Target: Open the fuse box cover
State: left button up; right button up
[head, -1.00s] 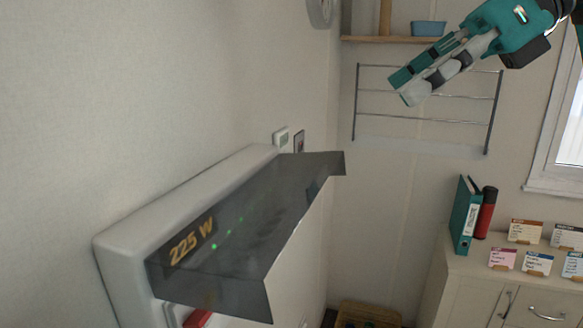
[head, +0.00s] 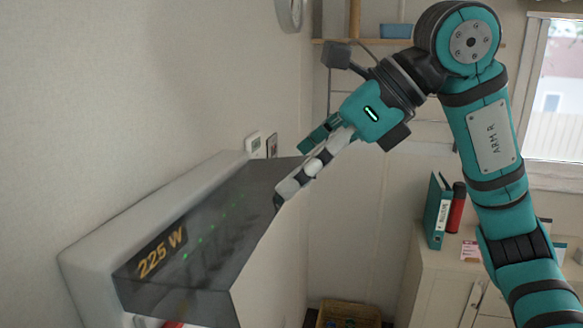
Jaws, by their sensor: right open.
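The fuse box (head: 95,262) is a pale rounded housing on the left wall. Its smoky see-through cover (head: 205,278) stands out from the housing, with "225 W" lettering and a row of green lights showing. I cannot tell how far the cover is swung from the housing. My right gripper (head: 291,174) is open at the cover's far right end, pointing down and left. Its grey-and-white finger overlaps the cover's edge in the picture; I cannot tell whether it touches. A bit of red shows under the cover at the bottom edge. My left gripper is not in view.
A small thermostat (head: 253,143) is on the wall behind the box. A cabinet (head: 433,282) at right carries a teal binder (head: 437,211) and a red cylinder (head: 456,207). A basket (head: 348,314) stands on the floor. The wall right of the cover is clear.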

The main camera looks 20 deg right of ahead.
jog(key=x, duration=0.2)
jog(key=shift+w+a+f, duration=0.15)
jog(key=shift+f, duration=0.05)
jog(key=shift+c, duration=0.7)
jog(key=c, duration=1.5)
jog(key=shift+o, duration=0.2)
jog(key=f+y+b, duration=0.1)
jog(key=b, duration=0.2)
jog(key=s+d+f+t+b, duration=0.1)
jog(key=b, duration=0.2)
jog(key=shift+d+f+y+b, duration=0.2)
jog(key=shift+f+y+b, duration=0.1)
jog(key=shift+y+b, duration=0.1)
